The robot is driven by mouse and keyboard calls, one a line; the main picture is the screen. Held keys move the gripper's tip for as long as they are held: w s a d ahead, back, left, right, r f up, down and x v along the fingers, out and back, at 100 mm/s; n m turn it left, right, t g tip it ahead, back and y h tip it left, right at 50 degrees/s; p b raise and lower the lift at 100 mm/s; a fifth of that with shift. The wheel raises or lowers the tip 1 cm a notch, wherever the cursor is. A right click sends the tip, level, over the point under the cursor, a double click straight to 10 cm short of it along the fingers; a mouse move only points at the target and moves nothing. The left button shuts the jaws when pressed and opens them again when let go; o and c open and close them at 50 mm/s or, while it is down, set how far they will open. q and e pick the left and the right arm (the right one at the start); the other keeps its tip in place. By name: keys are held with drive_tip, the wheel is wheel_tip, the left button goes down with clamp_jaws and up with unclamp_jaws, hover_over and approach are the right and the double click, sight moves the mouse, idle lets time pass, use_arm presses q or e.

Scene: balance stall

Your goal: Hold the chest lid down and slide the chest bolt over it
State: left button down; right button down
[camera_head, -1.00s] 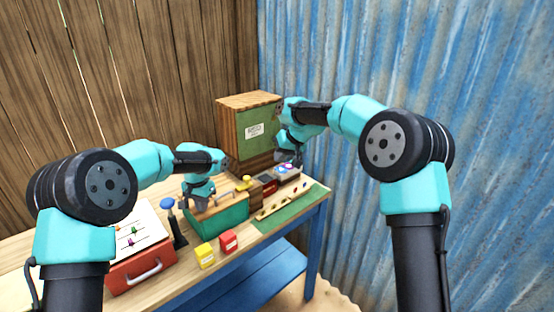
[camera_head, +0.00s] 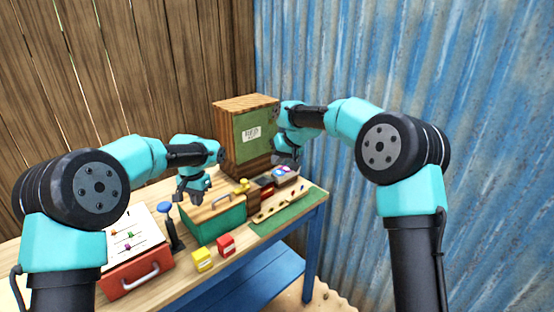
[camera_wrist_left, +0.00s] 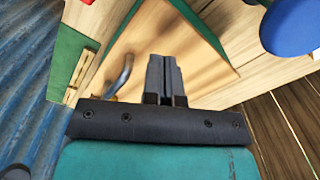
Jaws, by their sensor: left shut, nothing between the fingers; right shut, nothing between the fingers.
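The chest (camera_head: 222,223) is a green box with a wooden lid (camera_head: 226,201) on top, standing mid-table. The lid looks down; any small gap is too small to tell. A yellow knob (camera_head: 242,185), apparently of the chest bolt, sits at the chest's far right end. My left gripper (camera_head: 188,198) is shut and empty, over the left part of the lid. In the left wrist view its shut fingers (camera_wrist_left: 165,75) point over the lid (camera_wrist_left: 195,60), with a curved metal handle (camera_wrist_left: 123,75) beside them. My right gripper (camera_head: 286,166) is shut and empty, beyond the chest to the right.
A wooden cabinet (camera_head: 247,140) with a green front stands behind. A red case (camera_head: 137,271) and a blue-topped stand (camera_head: 165,208) are left of the chest. Yellow (camera_head: 202,260) and red (camera_head: 226,245) blocks lie in front. A green mat (camera_head: 299,213) lies right.

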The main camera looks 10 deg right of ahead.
use_arm(q)
wheel_tip(320, 180, up, 6)
idle(1.0)
drive_tip(key=shift+r, duration=0.2)
wheel_tip(320, 180, up, 17)
idle(0.8)
drive_tip(key=shift+r, duration=0.1)
